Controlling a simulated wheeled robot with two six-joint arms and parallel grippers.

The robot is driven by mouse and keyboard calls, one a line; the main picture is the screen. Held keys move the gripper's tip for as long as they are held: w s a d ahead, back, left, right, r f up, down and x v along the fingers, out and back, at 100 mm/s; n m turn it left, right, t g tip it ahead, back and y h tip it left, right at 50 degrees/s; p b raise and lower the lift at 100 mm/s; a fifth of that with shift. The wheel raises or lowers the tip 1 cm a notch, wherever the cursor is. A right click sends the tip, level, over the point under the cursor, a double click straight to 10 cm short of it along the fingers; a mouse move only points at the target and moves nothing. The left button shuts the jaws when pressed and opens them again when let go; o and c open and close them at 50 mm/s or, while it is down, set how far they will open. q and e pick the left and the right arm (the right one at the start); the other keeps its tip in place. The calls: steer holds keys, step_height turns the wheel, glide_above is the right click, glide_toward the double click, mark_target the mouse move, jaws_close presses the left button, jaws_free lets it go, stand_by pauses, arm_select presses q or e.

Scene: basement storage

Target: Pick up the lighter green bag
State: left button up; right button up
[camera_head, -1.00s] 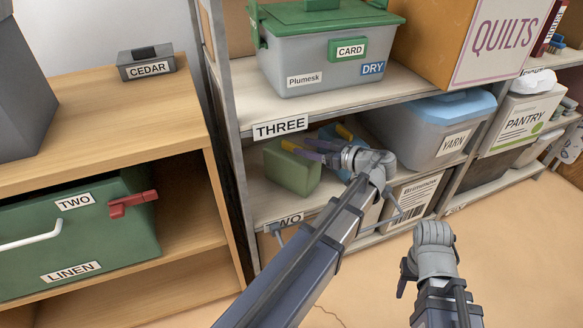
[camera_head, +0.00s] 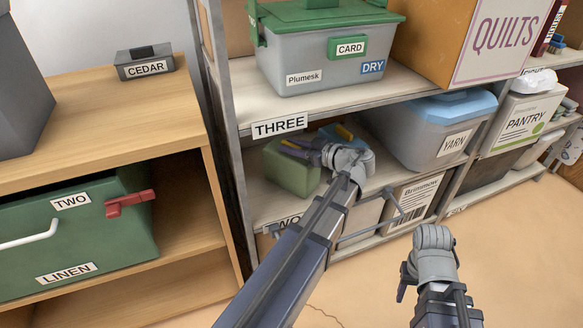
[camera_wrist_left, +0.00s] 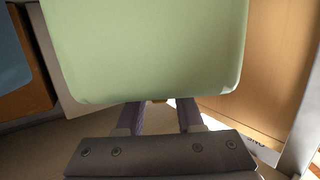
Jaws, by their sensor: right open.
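The lighter green bag (camera_head: 290,172) stands on the middle shelf, left of a blue item (camera_head: 330,142). In the left wrist view the bag (camera_wrist_left: 150,50) fills the upper middle, very close. My left gripper (camera_head: 300,148) is at the bag's upper right in the head view. In the wrist view its two fingers stand apart, with their tips hidden behind the bag's lower edge. I cannot tell whether they press on it. My right gripper (camera_head: 432,245) is away from the shelf, over the floor, and is open, with nothing seen in it.
A blue-lidded YARN bin (camera_head: 425,135) stands right of the bag. The shelf board labelled THREE (camera_head: 240,115) is close above, carrying a grey bin with a green lid (camera_head: 325,65). The wooden cabinet (camera_head: 215,215) is to the left. The floor (camera_head: 500,260) at right is clear.

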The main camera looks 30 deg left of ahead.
arm_select(q)
jaws_close()
stand_by(1.0)
